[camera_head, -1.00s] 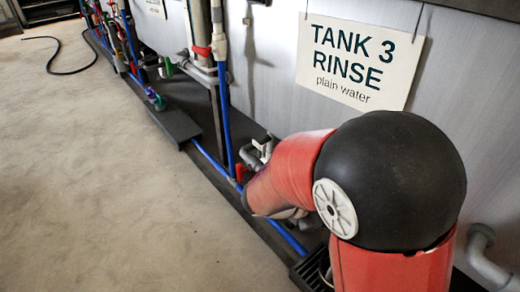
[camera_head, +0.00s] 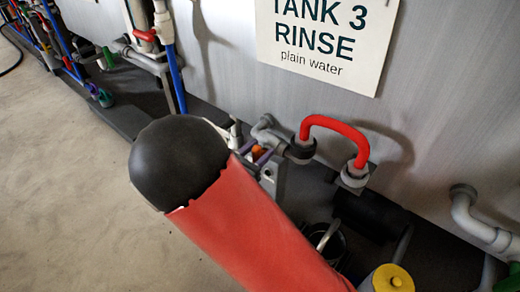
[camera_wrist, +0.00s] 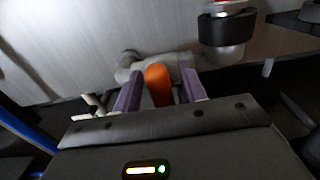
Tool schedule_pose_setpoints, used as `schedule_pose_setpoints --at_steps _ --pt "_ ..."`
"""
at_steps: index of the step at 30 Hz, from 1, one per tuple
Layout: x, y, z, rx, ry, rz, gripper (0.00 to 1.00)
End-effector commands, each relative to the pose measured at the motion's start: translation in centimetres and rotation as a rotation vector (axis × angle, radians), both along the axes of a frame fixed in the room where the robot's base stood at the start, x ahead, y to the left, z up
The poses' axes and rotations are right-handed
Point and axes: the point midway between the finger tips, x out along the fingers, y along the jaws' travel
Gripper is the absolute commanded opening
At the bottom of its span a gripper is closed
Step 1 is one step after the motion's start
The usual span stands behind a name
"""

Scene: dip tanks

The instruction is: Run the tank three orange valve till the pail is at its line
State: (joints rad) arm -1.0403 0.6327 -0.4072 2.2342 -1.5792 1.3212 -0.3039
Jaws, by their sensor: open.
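The orange valve handle (camera_head: 258,153) sits on grey pipework low on the tank wall, below the tank three sign (camera_head: 325,40). In the wrist view the orange handle (camera_wrist: 158,85) stands between the two purple fingers of my gripper (camera_wrist: 160,91). The fingers are spread, with a gap showing on each side of the handle. In the head view my gripper (camera_head: 254,152) is partly hidden behind my arm. A dark round container (camera_head: 343,243), perhaps the pail, stands below right, partly hidden by my arm. Its line and water level cannot be seen.
A red bent pipe (camera_head: 335,124) juts from the wall right of the valve. A yellow-topped object (camera_head: 388,279) stands at the bottom edge. A grey elbow pipe (camera_head: 470,215) is at right. Open floor (camera_head: 70,170) lies left.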

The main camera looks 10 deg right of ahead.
Motion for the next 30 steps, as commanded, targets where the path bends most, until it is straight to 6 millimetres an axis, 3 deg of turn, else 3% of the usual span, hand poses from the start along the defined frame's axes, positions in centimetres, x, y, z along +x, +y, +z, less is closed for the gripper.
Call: schedule_pose_setpoints --at_steps 11,21,30 --pt "0.70 -0.73 0.00 0.001 0.001 0.000 0.42" --pt "0.67 -0.72 -0.01 0.001 0.001 -0.001 0.00" --pt "0.72 -0.65 0.25 -0.026 0.027 -0.001 0.00"
